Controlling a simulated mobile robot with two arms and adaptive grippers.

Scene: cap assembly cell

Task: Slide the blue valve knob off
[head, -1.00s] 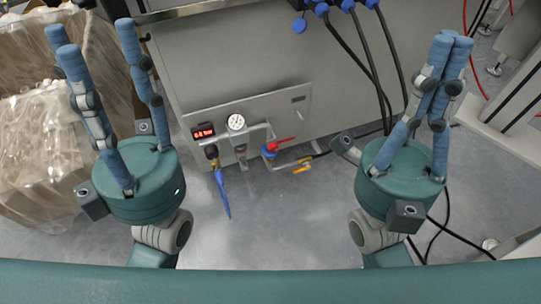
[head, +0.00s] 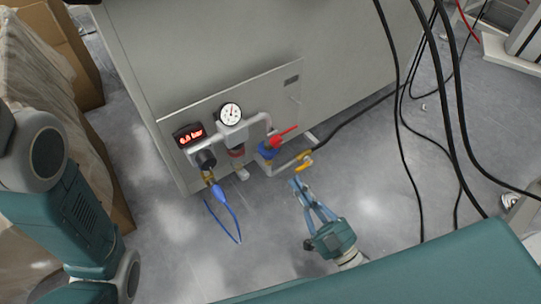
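The blue valve knob (head: 267,150) sits on the pipework of the wall panel, just below and left of a red lever (head: 284,134). It looks still in place on the valve body. My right gripper (head: 299,186) is below and right of the knob, its blue-grey fingers pointing up toward the panel. The fingertips are close below the yellow handle (head: 304,161) and apart from the knob in the picture. The fingers are small and overlap, so their opening is unclear. My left arm stands at the left edge; its gripper is out of frame.
A black pressure display (head: 189,135) and a round gauge (head: 230,113) are left of the knob. A blue hose loop (head: 221,192) hangs below them. Black cables (head: 399,110) hang at the right. Cardboard boxes stand at the far left. The floor before the panel is clear.

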